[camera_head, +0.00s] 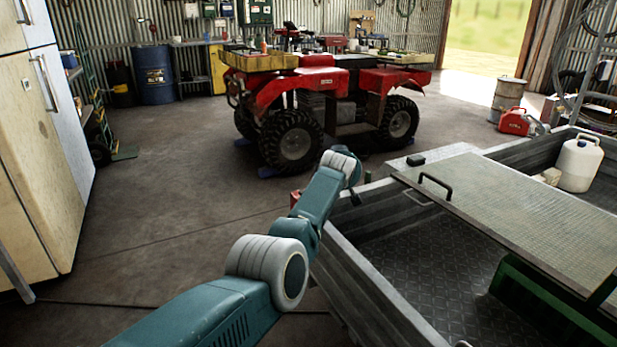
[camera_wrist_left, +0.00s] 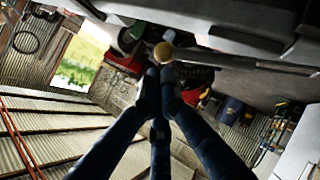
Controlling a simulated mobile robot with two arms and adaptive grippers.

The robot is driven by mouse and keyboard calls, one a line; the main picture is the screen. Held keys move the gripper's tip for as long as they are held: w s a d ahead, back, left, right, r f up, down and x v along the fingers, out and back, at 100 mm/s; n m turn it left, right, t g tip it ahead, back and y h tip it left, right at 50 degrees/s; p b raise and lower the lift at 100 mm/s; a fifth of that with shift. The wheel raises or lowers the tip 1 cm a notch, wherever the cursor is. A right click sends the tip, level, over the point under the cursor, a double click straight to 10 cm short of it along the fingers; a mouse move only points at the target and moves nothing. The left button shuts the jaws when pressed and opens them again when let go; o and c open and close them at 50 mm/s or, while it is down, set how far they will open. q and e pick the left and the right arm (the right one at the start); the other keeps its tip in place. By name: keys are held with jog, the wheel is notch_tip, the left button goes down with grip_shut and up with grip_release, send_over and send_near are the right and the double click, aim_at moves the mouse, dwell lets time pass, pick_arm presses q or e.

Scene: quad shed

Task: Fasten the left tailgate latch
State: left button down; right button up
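The grey metal trailer (camera_head: 370,285) fills the lower right of the head view, its near-left wall running away from me. My left arm reaches along the outside of this wall to its far-left corner. In the left wrist view the dark fingers of my left gripper (camera_wrist_left: 161,78) converge, their tips close together. In the head view the latch cannot be made out. My right gripper is not in view.
A treadplate panel (camera_head: 520,210) with a black handle lies across the trailer. A white jug (camera_head: 580,163) stands at its far right. A red quad (camera_head: 320,85) stands beyond the trailer. A cream cabinet (camera_head: 35,150) is at left. The concrete floor between is clear.

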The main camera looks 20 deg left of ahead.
pick_arm(q)
jog(key=shift+s, duration=0.1)
dwell(0.3)
jog(key=v, duration=1.1)
jog(key=shift+s+r, duration=0.15)
jog(key=shift+s, duration=0.2)
jog(key=shift+d, duration=0.1)
